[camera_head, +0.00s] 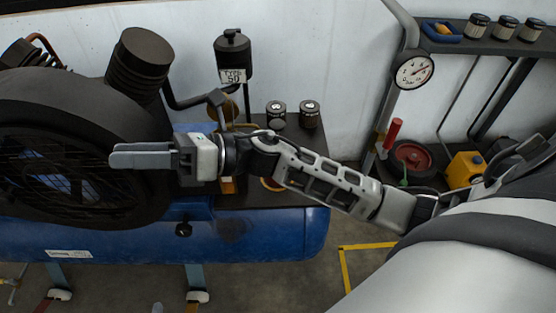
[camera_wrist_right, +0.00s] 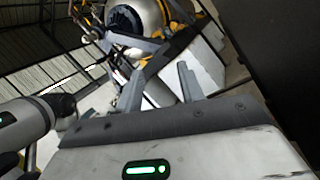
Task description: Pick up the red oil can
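My right gripper (camera_head: 113,155) reaches in from the right in the head view and points left, in front of the black fan housing (camera_head: 50,150). Its two fingers overlap there. In the right wrist view (camera_wrist_right: 161,68) they stand apart with nothing held between them. A small red patch (camera_head: 270,184) shows just below my right forearm, on the dark top plate (camera_head: 290,196). It may be the red oil can, but the arm hides most of it and I cannot be sure. My left gripper is not in view.
A blue tank (camera_head: 270,235) lies below the plate. Two dark jars (camera_head: 276,112) (camera_head: 309,113) stand behind my arm near a black filter (camera_head: 233,58). At right are a gauge (camera_head: 414,71), a red reel (camera_head: 411,158), a yellow can (camera_head: 465,169) and a shelf with jars.

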